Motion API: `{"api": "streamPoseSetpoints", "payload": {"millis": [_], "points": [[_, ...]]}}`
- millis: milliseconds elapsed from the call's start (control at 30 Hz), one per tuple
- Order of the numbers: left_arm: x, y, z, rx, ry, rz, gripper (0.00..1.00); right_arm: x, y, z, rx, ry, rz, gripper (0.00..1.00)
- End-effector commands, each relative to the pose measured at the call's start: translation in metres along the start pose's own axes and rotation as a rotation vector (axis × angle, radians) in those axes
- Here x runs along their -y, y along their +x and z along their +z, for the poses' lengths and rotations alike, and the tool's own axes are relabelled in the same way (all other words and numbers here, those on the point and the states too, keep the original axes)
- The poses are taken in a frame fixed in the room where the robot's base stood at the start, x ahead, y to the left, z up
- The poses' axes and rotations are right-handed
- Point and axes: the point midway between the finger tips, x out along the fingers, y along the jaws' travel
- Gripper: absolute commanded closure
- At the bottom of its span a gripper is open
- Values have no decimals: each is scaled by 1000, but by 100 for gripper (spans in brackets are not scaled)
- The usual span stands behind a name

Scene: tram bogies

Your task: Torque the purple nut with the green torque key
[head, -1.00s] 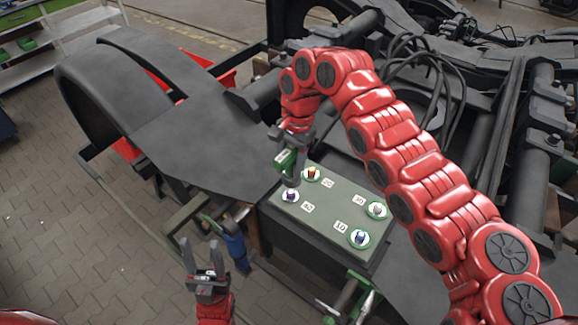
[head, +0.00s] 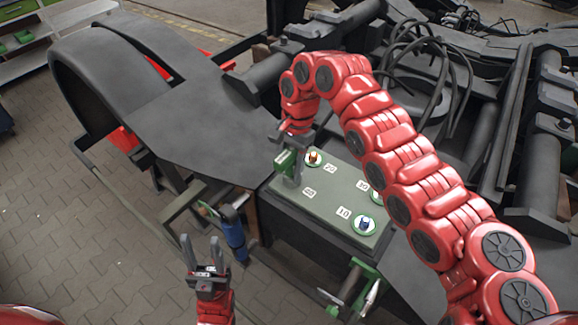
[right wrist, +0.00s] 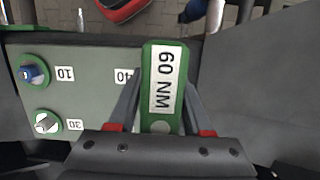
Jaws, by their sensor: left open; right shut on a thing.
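The green torque key (head: 285,161), labelled "60 NM", is in my right gripper (head: 291,172), which is shut on it. It also shows in the right wrist view (right wrist: 163,85), its label facing the camera between the fingers. The key is above the left corner of the green-grey plate (head: 328,205), near the "40" label (right wrist: 125,75). The purple nut is not visible now; the key and gripper cover its spot at that corner. I cannot tell whether the key touches it. My left gripper (head: 202,248) is open and empty, lower left, away from the plate.
The plate also holds an orange nut (head: 313,157), a blue nut (head: 364,223) and a grey nut (right wrist: 46,122). A blue tool (head: 233,234) and a green tool (head: 350,283) hang at the near side. Dark bogie frame parts (head: 180,130) surround the plate.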

Motion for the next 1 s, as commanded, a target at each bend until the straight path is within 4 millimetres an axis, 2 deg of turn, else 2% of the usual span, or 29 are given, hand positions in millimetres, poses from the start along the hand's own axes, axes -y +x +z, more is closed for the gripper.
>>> {"api": "streamPoseSetpoints", "payload": {"millis": [333,500,767,1000], "points": [[0,0,0,0,0,0,50,0,0,0,0,9,-3,100],[0,1,0,0,0,0,50,2,-1,0,0,150,-35,100],[0,1,0,0,0,0,50,2,0,-1,-1,174,-39,100],[0,4,-1,0,0,0,50,4,0,0,3,340,-74,100]]}}
